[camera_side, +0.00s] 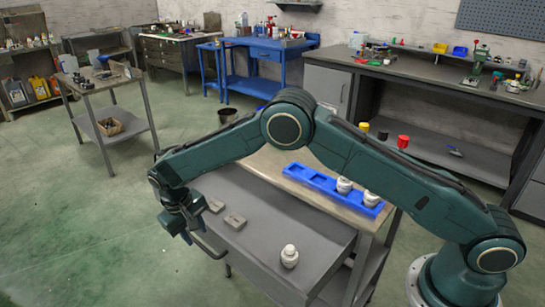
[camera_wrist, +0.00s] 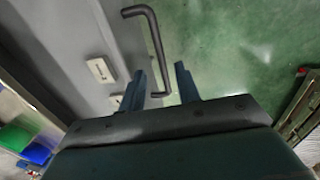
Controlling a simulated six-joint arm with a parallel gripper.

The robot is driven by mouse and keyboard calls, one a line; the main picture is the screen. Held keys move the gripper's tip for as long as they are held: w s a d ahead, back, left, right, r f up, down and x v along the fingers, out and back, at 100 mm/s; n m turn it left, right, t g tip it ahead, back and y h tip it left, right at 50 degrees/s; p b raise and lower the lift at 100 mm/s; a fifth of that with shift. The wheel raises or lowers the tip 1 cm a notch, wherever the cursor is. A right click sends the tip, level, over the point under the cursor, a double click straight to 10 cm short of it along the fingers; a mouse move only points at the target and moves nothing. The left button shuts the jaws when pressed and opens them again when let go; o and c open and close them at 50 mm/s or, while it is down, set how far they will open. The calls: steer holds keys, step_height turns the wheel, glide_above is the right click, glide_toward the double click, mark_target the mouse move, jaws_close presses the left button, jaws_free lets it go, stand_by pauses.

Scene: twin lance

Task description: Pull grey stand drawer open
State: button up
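The grey drawer (camera_side: 262,228) stands out from under the stand's tan top (camera_side: 262,163) in the side view. Its dark bar handle (camera_side: 210,252) is on its left-hand front edge. In the wrist view the handle (camera_wrist: 156,40) runs from the top down to my fingers. My gripper (camera_side: 192,234) points down beside the drawer's front, close to the handle. In the wrist view my gripper (camera_wrist: 160,70) has its fingers apart, with the handle's lower part between them in the picture. Whether a finger touches the handle cannot be told.
A blue tray (camera_side: 318,180) with two white jars lies on the stand top. The green floor (camera_side: 110,235) in front of the drawer is clear. Workbenches stand behind.

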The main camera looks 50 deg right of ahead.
step_height(320, 180, up, 10)
steer(key=a, duration=0.2)
steer(key=shift+r, duration=0.1)
stand_by(0.4)
steer(key=s+d+r+t+y, duration=0.1)
steer(key=s+d+r, duration=0.55)
steer(key=r, duration=0.35)
steer(key=s+d+r+t, duration=0.1)
steer(key=s+d+r, duration=0.5)
steer(key=d+r, duration=0.3)
steer(key=s+d+t, duration=0.1)
steer(key=s+d, duration=0.2)
steer(key=s, duration=0.9)
steer(key=s+d+t+y, duration=0.1)
steer(key=s+d+t, duration=0.1)
steer(key=s, duration=1)
steer(key=shift+s+d+f+t, duration=0.25)
steer(key=shift+d+f+t, duration=0.05)
steer(key=shift+d, duration=0.3)
